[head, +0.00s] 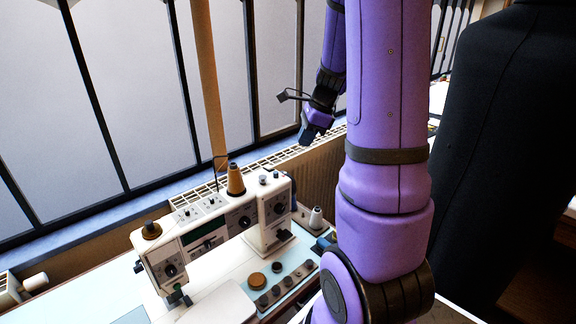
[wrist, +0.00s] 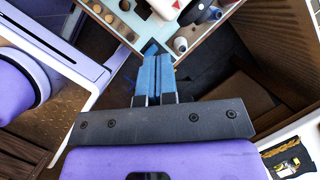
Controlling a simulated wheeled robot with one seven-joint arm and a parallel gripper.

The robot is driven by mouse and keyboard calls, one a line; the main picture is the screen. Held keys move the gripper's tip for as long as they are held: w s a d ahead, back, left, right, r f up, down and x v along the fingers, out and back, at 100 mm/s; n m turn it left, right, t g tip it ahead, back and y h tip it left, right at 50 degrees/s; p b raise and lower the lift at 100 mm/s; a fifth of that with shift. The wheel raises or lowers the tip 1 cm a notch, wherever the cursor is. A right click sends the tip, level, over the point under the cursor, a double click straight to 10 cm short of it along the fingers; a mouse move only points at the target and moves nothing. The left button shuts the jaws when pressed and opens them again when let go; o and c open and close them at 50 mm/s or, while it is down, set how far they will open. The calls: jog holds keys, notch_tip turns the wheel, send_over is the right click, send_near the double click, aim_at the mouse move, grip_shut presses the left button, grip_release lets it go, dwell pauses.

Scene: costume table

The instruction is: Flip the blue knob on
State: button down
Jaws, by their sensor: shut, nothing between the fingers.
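A small blue piece, which I take for the blue knob (head: 323,243), sits at the right end of the sewing table, partly behind my arm. Its setting is too small to read. In the wrist view a blue shape (wrist: 152,46) at the table corner lies just beyond my fingertips and partly merges with them, so I cannot tell whether they touch in that view. My gripper (head: 306,139) is shut and empty, with blue fingers pointing down. In the head view it hangs well above the table, near the windows. The fingers also show in the wrist view (wrist: 154,68).
A white sewing machine (head: 212,240) with an orange thread cone (head: 235,180) stands on the table. A white spool (head: 316,218) is close to the blue piece, and several round buttons (head: 277,267) lie nearby. A black garment form (head: 505,150) stands at the right.

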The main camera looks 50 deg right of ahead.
aim_at(281, 177)
jog(key=shift+d+f+m, duration=0.45)
jog(key=shift+d, duration=0.3)
jog(key=shift+d+f+m, duration=0.45)
jog(key=shift+d, duration=0.3)
jog(key=shift+f, duration=0.1)
jog(key=x, duration=0.3)
jog(key=w+a+x, duration=0.1)
jog(key=x, duration=0.3)
jog(key=r+x, duration=0.1)
jog(key=x, duration=0.3)
jog(key=shift+w+a, duration=0.35)
jog(key=shift+w, duration=0.05)
jog(key=shift+w+a, duration=0.35)
jog(key=shift+w, duration=0.05)
